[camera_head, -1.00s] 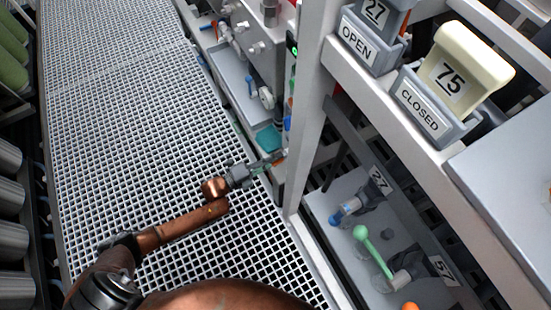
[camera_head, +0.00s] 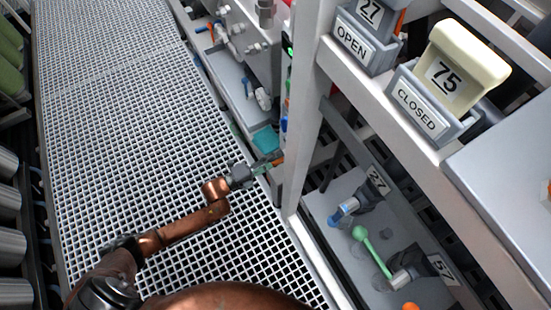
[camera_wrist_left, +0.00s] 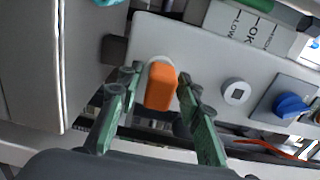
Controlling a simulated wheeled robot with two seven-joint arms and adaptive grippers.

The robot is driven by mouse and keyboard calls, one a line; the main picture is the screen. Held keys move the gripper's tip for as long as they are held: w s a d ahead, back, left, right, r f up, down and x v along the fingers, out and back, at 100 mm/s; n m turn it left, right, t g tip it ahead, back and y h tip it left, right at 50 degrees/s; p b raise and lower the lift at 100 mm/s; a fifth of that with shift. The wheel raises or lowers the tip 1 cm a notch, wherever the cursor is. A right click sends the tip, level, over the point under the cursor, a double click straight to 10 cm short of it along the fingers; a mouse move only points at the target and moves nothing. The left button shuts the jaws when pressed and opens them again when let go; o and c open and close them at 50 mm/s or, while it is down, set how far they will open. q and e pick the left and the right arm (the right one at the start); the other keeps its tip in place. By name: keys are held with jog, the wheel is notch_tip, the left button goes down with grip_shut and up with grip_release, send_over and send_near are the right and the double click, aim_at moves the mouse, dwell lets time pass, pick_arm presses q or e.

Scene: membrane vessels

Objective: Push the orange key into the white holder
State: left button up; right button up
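The orange key (camera_wrist_left: 161,88) is a small block standing out from the pale panel. In the left wrist view it sits between the two green fingers of my left gripper (camera_wrist_left: 160,78). Part of a white round holder (camera_wrist_left: 160,61) shows behind it; how deep the key sits in it is hidden. My left gripper is open, one finger on each side of the key; I cannot tell if they touch it. In the head view the left gripper (camera_head: 272,162) reaches the panel's edge beside the post. My right gripper is not in view.
A white round fitting with a dark square (camera_wrist_left: 236,92) and a blue knob (camera_wrist_left: 290,104) are right of the key. In the head view, a grey post (camera_head: 305,110) stands just right of the gripper. Open grating floor (camera_head: 120,120) lies left.

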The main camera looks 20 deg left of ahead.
pick_arm(q)
jog(key=shift+o, duration=0.5)
jog(key=shift+s+a, duration=0.2)
jog(key=v, duration=1.1)
jog(key=shift+s, duration=0.15)
jog(key=shift+a, duration=0.15)
